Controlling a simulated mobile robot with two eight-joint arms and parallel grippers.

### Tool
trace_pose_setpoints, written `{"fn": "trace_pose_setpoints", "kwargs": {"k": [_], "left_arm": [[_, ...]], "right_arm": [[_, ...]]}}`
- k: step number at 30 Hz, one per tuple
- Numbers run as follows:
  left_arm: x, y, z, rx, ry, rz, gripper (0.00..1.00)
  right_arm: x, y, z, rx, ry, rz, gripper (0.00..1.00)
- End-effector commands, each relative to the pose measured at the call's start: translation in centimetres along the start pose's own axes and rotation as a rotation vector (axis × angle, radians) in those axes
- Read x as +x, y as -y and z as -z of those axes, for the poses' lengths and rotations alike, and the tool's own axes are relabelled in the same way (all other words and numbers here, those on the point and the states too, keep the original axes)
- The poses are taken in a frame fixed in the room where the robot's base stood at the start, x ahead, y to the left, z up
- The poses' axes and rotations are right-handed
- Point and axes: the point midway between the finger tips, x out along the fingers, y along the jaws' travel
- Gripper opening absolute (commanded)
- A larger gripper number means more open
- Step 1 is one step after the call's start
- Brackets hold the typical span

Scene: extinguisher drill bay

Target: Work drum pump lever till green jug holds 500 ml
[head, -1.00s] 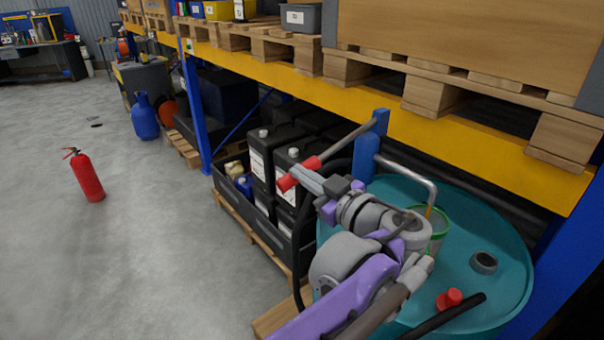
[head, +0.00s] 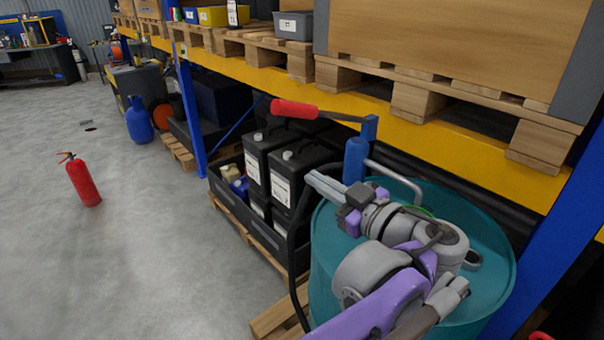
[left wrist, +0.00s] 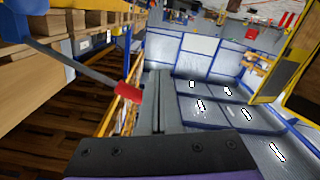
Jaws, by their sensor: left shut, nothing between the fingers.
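The drum pump has a blue body (head: 355,160), a bent grey spout (head: 398,178) and a lever with a red grip (head: 295,110). The lever is raised, pointing left and slightly up. The red grip also shows in the left wrist view (left wrist: 128,92), apart from my gripper. My left gripper (head: 318,184) is shut and empty, below the red grip and left of the pump body. The green jug (head: 420,211) shows only as a bit of green rim under the spout; my arm hides the rest, so its level cannot be seen. My right gripper is out of view.
The pump stands on a teal drum (head: 330,235). Black canisters (head: 295,178) stand in a dark tray left of it. A yellow rack beam (head: 400,113) and blue upright (head: 565,225) bound the space. A red extinguisher (head: 82,182) stands on open floor at left.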

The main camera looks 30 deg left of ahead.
Motion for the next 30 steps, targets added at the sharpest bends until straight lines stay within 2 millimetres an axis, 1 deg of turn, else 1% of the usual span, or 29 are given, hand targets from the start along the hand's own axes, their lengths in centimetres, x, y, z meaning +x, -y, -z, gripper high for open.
{"fn": "trace_pose_setpoints", "kwargs": {"k": [1, 3, 6, 9, 30], "left_arm": [[-1.0, 0.0, -0.1, 0.001, 0.002, -0.004, 0.0], [-2.0, -0.1, -0.1, 0.001, 0.001, -0.003, 0.0], [-2.9, -0.1, 0.0, 0.0, 0.0, -0.002, 0.0], [-3.3, 0.0, 0.1, 0.0, -0.001, 0.0, 0.0], [-3.4, 0.0, 0.2, -0.001, -0.002, 0.001, 0.0]], "right_arm": [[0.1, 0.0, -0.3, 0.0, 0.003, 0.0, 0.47], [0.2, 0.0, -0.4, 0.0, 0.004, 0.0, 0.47], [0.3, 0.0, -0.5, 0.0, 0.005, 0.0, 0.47], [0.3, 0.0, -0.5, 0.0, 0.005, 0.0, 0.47], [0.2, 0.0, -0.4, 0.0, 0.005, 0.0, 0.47]]}}
